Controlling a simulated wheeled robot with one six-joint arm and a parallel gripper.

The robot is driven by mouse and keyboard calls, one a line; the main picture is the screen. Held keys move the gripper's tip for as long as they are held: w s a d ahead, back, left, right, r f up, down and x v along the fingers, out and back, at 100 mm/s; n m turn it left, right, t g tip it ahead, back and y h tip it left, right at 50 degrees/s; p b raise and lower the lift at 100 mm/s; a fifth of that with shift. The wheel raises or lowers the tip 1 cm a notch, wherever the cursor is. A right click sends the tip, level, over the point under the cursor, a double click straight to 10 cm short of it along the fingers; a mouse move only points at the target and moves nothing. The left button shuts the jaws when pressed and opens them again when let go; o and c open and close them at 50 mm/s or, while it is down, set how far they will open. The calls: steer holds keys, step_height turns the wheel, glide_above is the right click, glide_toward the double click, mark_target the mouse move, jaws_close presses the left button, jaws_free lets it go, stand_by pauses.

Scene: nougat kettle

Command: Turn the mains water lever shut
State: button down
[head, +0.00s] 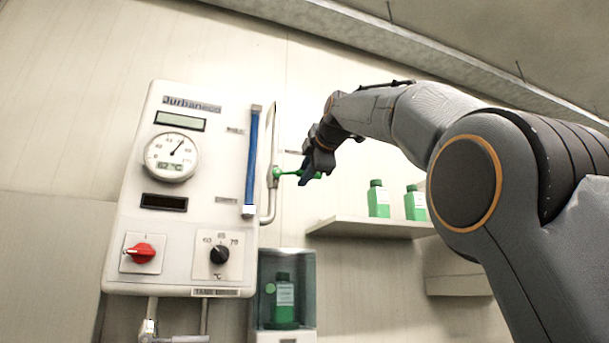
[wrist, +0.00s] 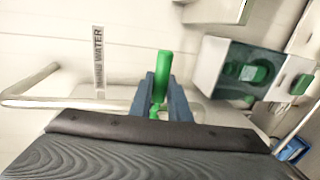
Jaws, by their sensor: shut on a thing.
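The green mains water lever (head: 284,172) sticks out to the right from a valve on the upright metal pipe (head: 273,130), roughly at right angles to it. My gripper (head: 312,174) is at the lever's outer end. In the wrist view the green lever (wrist: 163,66) stands between the two dark fingers of my gripper (wrist: 164,92), which are shut on it. Part of the lever is hidden by the fingers. A label ending in "WATER" (wrist: 99,62) is on the wall in the wrist view.
Left of the pipe is a white control panel (head: 120,215) with a gauge (head: 171,157), a red knob (head: 141,253), a black knob (head: 219,255) and a blue tube (head: 252,155). Green bottles (head: 379,199) stand on a shelf (head: 370,229) below my arm. A cabinet (head: 265,300) holds another bottle.

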steer(key=c, duration=1.7)
jaws_free()
steer(key=shift+o, duration=0.2)
steer(key=b+v, duration=0.2)
steer(key=v, duration=0.5)
steer(key=shift+s+b, duration=0.4)
steer(key=shift+r, duration=0.15)
